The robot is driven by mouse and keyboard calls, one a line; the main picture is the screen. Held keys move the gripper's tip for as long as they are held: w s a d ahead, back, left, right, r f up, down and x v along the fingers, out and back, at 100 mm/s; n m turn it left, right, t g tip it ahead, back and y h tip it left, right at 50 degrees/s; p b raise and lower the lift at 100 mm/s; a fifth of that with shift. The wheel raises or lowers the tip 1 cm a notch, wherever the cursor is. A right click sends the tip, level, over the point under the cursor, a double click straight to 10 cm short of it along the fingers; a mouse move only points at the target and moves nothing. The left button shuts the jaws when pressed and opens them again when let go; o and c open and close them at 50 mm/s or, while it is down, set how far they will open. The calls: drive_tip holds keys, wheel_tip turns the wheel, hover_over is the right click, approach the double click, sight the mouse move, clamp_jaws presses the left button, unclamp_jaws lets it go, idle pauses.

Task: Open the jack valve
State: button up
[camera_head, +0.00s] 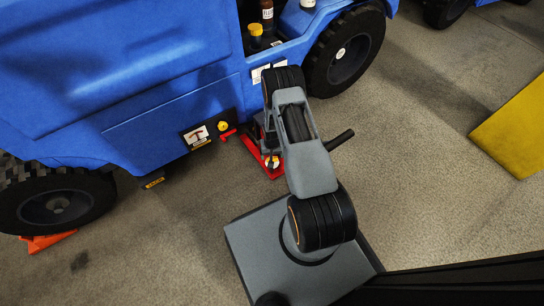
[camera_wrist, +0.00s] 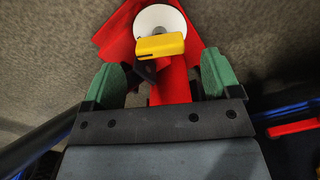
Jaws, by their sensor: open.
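The red jack (camera_head: 262,165) sits on the floor beside the blue truck, partly hidden by my arm. In the wrist view its red body (camera_wrist: 118,35) lies ahead of my gripper. A yellow bar-shaped valve handle (camera_wrist: 160,47) lies across a white round disc (camera_wrist: 160,18) on the jack. My gripper (camera_wrist: 162,78) is open, with its two green fingertips apart, one on each side of the jack's red middle part. The yellow handle is just beyond the fingertips and between their lines, with nothing held. In the head view my arm hides the gripper.
The blue truck (camera_head: 130,70) stands close behind the jack, with a wheel (camera_head: 345,55) at right and a red lever (camera_head: 228,134) on its side. A black bar (camera_head: 340,139) sticks out right of my arm. A yellow block (camera_head: 515,125) is at far right; floor between is clear.

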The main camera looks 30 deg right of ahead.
wheel_tip(320, 180, up, 10)
drive_tip(key=p, duration=0.3)
drive_tip(key=shift+f, duration=0.1)
idle(0.4)
drive_tip(key=a+r+n+t+p, duration=0.3)
drive_tip(key=r+p, duration=1.3)
drive_tip(key=r, duration=2.4)
drive_tip(key=s+a+r+p, duration=0.2)
drive_tip(key=s+r+p, duration=0.3)
drive_tip(key=r, duration=0.5)
drive_tip(key=s+a+r+p, duration=0.2)
drive_tip(key=s+r+p, duration=0.3)
drive_tip(key=r, duration=0.6)
drive_tip(key=s+a+r+n+p, duration=0.1)
drive_tip(key=s+a+r+p, duration=0.1)
drive_tip(key=s+r+p, duration=0.4)
wheel_tip(320, 180, up, 6)
drive_tip(key=shift+s+a+f+t, duration=0.15)
drive_tip(key=shift+a+f+t, duration=0.1)
drive_tip(key=shift+a+t, duration=0.1)
